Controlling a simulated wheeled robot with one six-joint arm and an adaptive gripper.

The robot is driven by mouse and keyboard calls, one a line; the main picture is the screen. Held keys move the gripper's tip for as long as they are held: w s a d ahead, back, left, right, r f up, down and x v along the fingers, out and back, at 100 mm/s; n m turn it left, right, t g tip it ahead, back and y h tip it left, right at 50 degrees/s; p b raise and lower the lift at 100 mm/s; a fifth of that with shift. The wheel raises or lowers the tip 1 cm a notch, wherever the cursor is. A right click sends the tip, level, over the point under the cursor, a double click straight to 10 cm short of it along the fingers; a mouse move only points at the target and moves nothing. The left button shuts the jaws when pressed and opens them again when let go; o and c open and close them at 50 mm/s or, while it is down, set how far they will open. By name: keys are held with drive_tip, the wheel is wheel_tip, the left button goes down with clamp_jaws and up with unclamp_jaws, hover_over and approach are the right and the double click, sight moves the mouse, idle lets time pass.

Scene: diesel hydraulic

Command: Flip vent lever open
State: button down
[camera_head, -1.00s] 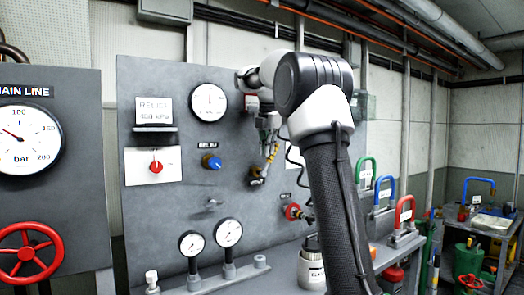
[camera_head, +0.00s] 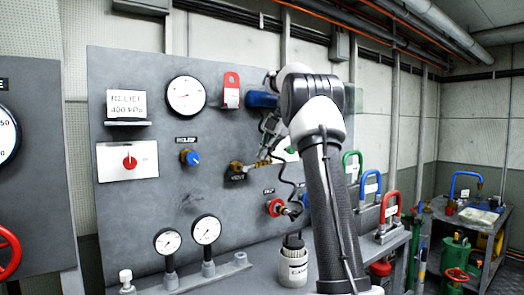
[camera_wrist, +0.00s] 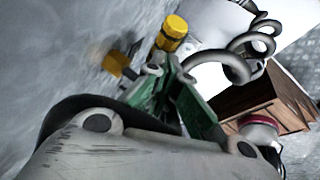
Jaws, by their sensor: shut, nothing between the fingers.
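The vent valve (camera_head: 237,167) sits above the VENT label (camera_head: 237,178) on the grey panel. In the head view it is brass-coloured, with a yellowish part stretching right from it. I cannot tell the lever's exact angle. My gripper (camera_head: 264,154) is at the right end of that part, partly hidden by my arm. In the wrist view my gripper (camera_wrist: 168,72) has its green fingers close together and empty. A yellow cylindrical piece (camera_wrist: 173,32) and a smaller yellow piece (camera_wrist: 117,63) lie just beyond the fingertips. I cannot tell whether they touch.
A pressure gauge (camera_head: 186,95), a blue knob (camera_head: 190,157) and a red switch (camera_head: 129,161) are on the panel. A red fitting (camera_head: 275,207) is below the vent. Two small gauges (camera_head: 206,230) and a white canister (camera_head: 294,268) stand below. Coloured padlocks (camera_head: 390,207) stand right.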

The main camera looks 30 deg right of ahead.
drive_tip(key=shift+d+f, duration=0.4)
drive_tip(key=shift+f, duration=0.2)
idle(0.4)
